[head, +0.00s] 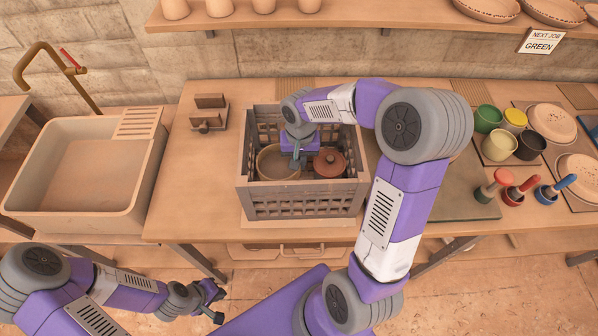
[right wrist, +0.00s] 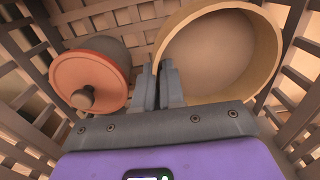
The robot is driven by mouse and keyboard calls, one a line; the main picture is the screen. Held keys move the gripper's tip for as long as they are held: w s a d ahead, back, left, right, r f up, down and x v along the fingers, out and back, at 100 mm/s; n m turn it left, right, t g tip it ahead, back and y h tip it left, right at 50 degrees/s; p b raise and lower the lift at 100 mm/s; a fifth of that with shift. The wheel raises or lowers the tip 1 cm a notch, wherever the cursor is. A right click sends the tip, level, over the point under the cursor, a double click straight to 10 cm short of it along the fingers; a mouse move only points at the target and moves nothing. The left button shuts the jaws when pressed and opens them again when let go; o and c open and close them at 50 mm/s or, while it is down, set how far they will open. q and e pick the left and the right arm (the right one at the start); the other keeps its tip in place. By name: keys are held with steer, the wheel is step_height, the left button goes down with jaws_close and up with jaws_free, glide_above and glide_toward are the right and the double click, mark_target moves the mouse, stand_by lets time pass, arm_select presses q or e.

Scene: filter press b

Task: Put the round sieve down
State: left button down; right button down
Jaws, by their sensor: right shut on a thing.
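The round sieve (head: 272,163), a tan ring with a pale inside, is in the left part of the grey slatted crate (head: 305,208). In the right wrist view the sieve (right wrist: 222,55) is on the right, and my right gripper (right wrist: 166,88) is shut on the near-left edge of its rim. In the head view my right gripper (head: 298,158) reaches down into the crate from above. Whether the sieve touches the crate floor cannot be told. My left gripper (head: 216,302) is empty and open, low at the left, away from the crate.
A reddish lidded pot (head: 330,163) stands in the crate just right of the sieve; it also shows in the right wrist view (right wrist: 90,82). A sink (head: 85,180) is at the left. Cups (head: 500,145) and stamps stand at the right. The table left of the crate is mostly clear.

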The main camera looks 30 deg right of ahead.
steer(key=shift+f+b, duration=0.5)
steer(key=shift+f, duration=1.9)
steer(key=shift+f, duration=0.1)
steer(key=c, duration=1.2)
jaws_free()
steer(key=shift+c, duration=0.2)
steer(key=shift+r, duration=0.3)
step_height(320, 180, up, 12)
steer(key=p, duration=0.2)
steer(key=shift+d+f+p, duration=0.1)
steer(key=shift+f+p, duration=0.1)
steer(key=shift+p, duration=0.2)
